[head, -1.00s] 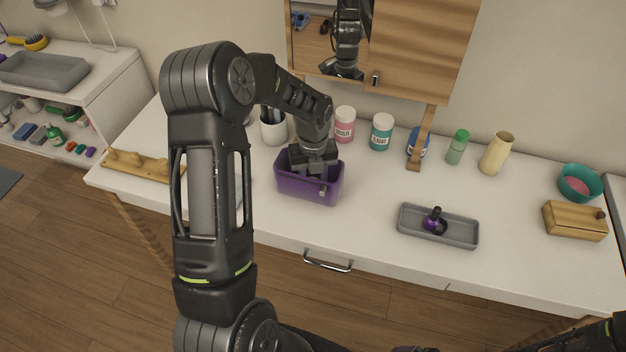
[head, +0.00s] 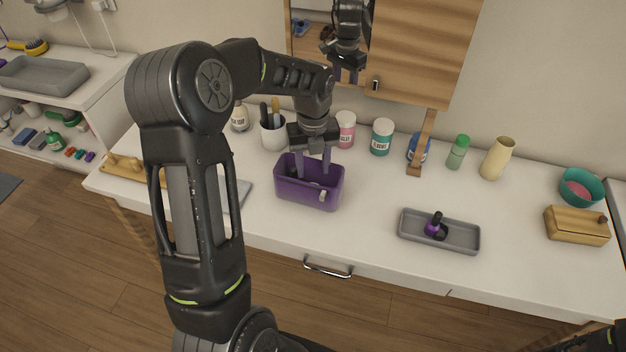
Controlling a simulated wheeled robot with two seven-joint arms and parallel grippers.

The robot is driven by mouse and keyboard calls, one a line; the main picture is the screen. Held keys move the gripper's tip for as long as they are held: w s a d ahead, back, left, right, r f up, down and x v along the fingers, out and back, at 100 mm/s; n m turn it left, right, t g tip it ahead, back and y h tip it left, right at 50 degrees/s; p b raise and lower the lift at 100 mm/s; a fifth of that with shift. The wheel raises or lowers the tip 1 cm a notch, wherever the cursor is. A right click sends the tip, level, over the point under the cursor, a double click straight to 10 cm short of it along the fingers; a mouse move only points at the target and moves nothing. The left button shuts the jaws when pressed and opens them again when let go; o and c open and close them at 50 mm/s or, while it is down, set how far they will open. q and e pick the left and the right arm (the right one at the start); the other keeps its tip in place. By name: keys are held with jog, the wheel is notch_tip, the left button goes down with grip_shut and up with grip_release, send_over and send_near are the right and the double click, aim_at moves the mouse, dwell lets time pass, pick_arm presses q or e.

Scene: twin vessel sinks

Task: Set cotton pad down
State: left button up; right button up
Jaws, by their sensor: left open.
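My left gripper (head: 313,172) is open, pointing down with its fingertips at the mouth of a purple bin (head: 308,195) on the white counter. The two fingers stand apart and nothing shows between them. Some small things lie in the bin, but they are too small and shaded to name; I cannot make out a cotton pad for certain. My right gripper is not in view; only a bit of dark arm shows at the lower right corner.
A grey tray (head: 465,238) with a dark purple bottle (head: 436,226) stands to the right. A wooden box (head: 577,226) and teal bowl (head: 597,192) are at the far right. Jars (head: 381,137), a white cup (head: 273,136) and a wooden cabinet (head: 420,50) stand behind. Counter between bin and tray is clear.

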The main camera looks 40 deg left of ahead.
pick_arm(q)
jog(key=shift+r, duration=2.15)
